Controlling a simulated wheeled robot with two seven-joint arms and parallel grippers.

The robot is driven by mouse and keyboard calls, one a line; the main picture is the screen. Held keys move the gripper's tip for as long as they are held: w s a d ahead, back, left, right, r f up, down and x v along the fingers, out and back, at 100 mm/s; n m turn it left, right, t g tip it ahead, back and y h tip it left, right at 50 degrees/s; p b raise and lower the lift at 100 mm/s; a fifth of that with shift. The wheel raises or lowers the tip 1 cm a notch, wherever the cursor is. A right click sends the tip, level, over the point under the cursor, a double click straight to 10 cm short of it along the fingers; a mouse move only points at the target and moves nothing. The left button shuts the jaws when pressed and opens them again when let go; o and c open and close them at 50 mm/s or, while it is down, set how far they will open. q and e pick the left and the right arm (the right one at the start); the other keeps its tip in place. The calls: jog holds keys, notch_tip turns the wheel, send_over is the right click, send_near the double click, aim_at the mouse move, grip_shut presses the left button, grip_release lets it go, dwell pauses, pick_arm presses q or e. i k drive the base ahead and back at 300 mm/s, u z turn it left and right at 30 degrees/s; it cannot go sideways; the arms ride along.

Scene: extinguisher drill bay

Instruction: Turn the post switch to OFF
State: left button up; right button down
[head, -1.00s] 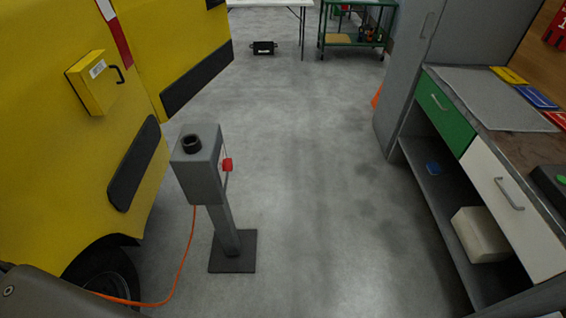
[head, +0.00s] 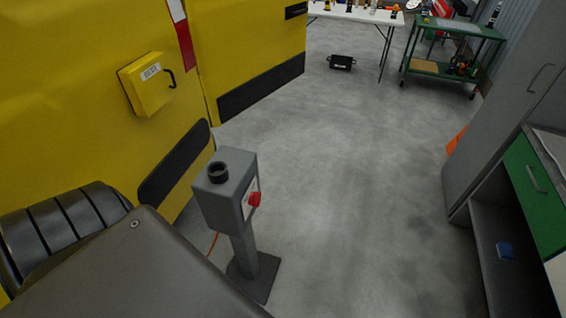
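The post switch is a grey box (head: 221,196) on a grey post with a dark square base plate (head: 262,284). A red switch handle (head: 254,199) sticks out of the box's right face. A dark round socket (head: 218,172) sits on its top. I cannot read the switch's position. A part of my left arm fills the lower left and hides some of the floor beside the post. Neither of my grippers shows in the head view.
A yellow vehicle (head: 85,85) with a small yellow box (head: 150,84) stands on the left. A grey cabinet (head: 500,115) and a bench with a green drawer (head: 536,185) stand on the right. A white table (head: 360,14) and green cart (head: 450,72) stand at the back. The middle floor is clear.

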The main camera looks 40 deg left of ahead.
aim_at(254, 200)
jog(key=z, duration=0.05)
jog(key=i, duration=3.6)
jog(key=u, duration=3.65)
